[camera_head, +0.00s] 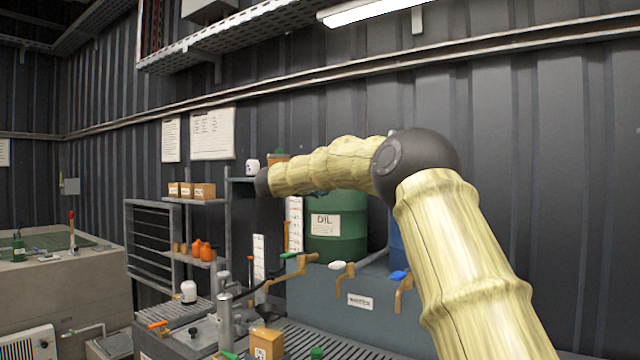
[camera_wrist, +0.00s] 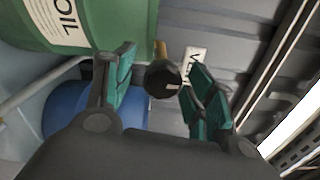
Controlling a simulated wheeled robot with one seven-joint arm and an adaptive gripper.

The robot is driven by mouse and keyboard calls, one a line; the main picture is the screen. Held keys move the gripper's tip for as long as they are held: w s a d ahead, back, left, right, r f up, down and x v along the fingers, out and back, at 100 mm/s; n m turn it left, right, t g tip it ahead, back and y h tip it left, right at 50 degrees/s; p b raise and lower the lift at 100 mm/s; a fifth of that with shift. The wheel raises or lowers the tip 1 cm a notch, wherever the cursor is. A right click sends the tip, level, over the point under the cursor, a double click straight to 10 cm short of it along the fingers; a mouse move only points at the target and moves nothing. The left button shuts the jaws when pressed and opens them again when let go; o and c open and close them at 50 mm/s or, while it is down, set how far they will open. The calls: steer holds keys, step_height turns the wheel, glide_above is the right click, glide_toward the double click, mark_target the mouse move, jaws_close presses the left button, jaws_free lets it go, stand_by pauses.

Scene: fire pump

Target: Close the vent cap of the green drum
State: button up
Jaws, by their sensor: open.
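In the wrist view a round black cap (camera_wrist: 161,79) with a pale mark lies between my fingers, beside a white tag (camera_wrist: 194,62) that seems to read VENT. My gripper (camera_wrist: 162,64) is open, its green-padded fingers on either side of the cap with gaps showing. I cannot tell whether the cap is open or closed. In the head view my gripper is hidden behind the arm.
A blue drum (camera_wrist: 75,110) stands beside the green one. Taps with coloured levers, such as a white one (camera_head: 337,266), line the counter front (camera_head: 325,290). A shelf with small boxes (camera_head: 204,191) is at left. A cardboard box (camera_head: 266,343) stands in front.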

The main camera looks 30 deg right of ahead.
steer(key=v, duration=1.1)
steer(key=shift+s+a, duration=0.2)
steer(key=shift+a, duration=0.15)
steer(key=shift+f, duration=0.1)
